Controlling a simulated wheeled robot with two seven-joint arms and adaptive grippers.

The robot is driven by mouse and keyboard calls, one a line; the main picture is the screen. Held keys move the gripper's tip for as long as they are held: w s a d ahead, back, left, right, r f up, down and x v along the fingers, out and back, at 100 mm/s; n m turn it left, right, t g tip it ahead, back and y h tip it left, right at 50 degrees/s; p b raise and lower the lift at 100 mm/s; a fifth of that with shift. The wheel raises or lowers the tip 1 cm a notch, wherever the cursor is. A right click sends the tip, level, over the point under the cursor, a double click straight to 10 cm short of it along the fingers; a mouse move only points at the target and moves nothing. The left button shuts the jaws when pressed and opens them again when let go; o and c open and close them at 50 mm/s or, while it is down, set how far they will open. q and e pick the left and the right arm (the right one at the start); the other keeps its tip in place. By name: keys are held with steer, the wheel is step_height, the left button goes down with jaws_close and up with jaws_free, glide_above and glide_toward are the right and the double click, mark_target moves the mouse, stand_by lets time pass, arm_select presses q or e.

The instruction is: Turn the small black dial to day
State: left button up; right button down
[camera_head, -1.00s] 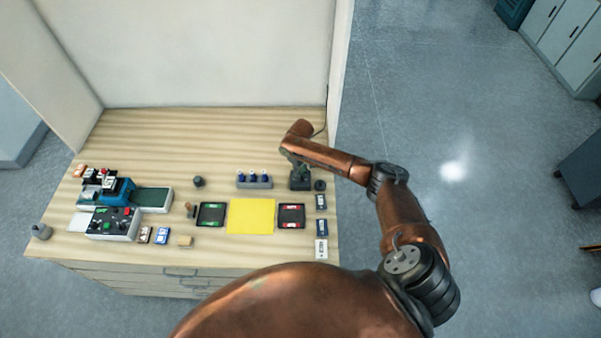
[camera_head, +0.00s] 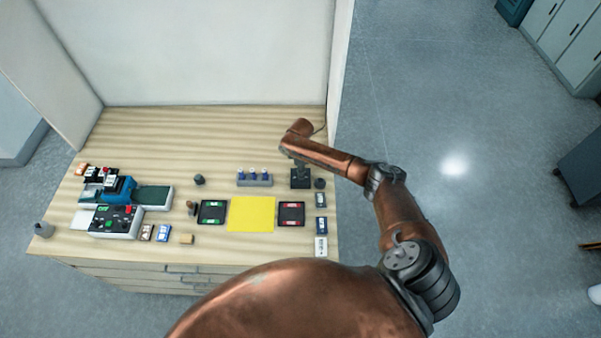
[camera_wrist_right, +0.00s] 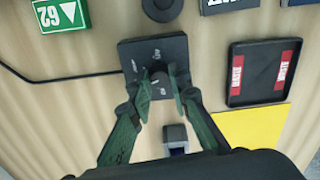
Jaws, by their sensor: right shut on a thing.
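The small black dial (camera_wrist_right: 158,77) sits on a square black plate (camera_wrist_right: 128,50) with small pale markings around it, too small to read surely. My right gripper (camera_wrist_right: 160,88) is over the plate, its two green fingers shut on the dial from either side. The fingers hide part of the dial and its pointer direction. In the head view the black plate (camera_head: 300,184) is at the right of the bench, below the end of my right arm. My right gripper (camera_head: 299,167) is small and dark there. My left gripper is out of view.
Left of the plate is a vial rack (camera_head: 254,180). A yellow mat (camera_head: 251,214) lies between a green-labelled tray (camera_head: 212,212) and a red-labelled tray (camera_head: 291,214). A round black object (camera_head: 319,183) is close to the plate. A cable (camera_wrist_right: 55,77) runs off it.

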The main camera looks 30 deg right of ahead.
steer(key=shift+n, duration=0.8)
steer(key=c, duration=1.8)
jaws_free()
steer(key=shift+r, duration=0.2)
step_height(320, 180, up, 12)
steer(key=shift+f, duration=0.2)
